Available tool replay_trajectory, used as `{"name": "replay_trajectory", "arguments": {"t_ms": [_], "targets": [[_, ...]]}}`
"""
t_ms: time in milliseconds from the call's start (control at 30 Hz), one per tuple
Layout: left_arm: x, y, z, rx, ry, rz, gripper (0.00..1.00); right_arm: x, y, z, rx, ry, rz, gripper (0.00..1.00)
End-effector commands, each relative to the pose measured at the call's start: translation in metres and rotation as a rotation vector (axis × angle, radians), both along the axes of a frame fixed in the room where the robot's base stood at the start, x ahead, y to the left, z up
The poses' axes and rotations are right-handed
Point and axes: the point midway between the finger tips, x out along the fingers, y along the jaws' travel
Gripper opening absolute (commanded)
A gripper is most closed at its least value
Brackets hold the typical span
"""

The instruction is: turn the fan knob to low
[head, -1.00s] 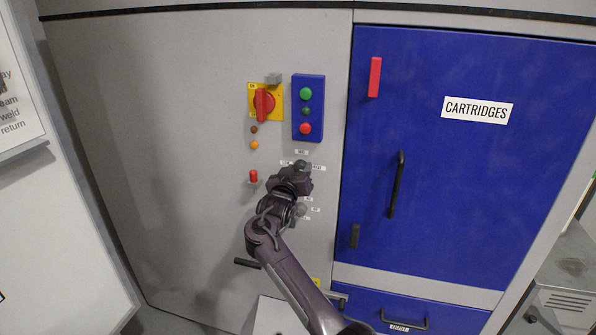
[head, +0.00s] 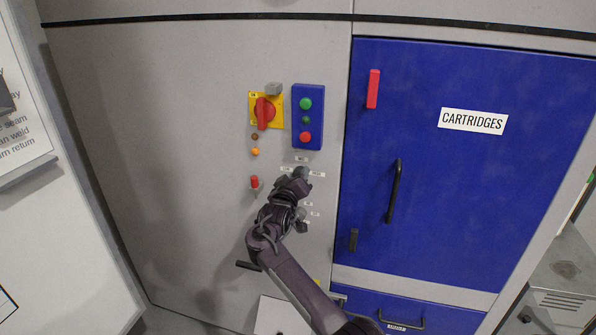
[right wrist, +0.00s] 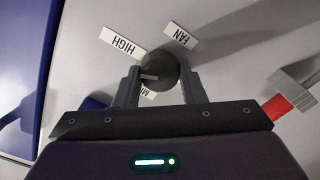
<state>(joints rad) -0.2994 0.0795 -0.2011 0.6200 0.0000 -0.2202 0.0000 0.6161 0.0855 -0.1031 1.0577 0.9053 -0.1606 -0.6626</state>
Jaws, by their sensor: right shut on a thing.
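The fan knob (right wrist: 158,73) is a dark round knob on the grey panel. A third label (right wrist: 148,94), partly hidden, shows below the knob. A pale mark lies on the left part of the knob's face. My right gripper (right wrist: 161,88) has a finger on each side of the knob and is shut on it. In the head view my right gripper (head: 296,184) covers most of the knob. My left gripper is out of view.
Above the knob are a red rotary switch (head: 264,112) on a yellow plate and a blue button box (head: 307,116). A red-tipped toggle (head: 255,182) is to the left. Lower knobs (head: 302,226) sit behind my arm. The blue cartridges door (head: 460,190) is at right.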

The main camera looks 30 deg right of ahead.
Motion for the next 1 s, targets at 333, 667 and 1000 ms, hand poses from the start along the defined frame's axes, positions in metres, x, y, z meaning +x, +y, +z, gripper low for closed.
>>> {"name": "replay_trajectory", "arguments": {"t_ms": [333, 667, 1000], "targets": [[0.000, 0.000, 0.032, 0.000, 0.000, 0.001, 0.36, 0.000, 0.001, 0.002, -0.216, 0.255, 0.000, 0.14], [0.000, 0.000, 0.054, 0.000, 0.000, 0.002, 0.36, 0.001, 0.001, 0.001, -0.420, 0.494, 0.002, 0.14], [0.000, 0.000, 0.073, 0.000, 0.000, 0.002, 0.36, 0.001, 0.001, 0.000, -0.630, 0.739, 0.002, 0.14]]}}
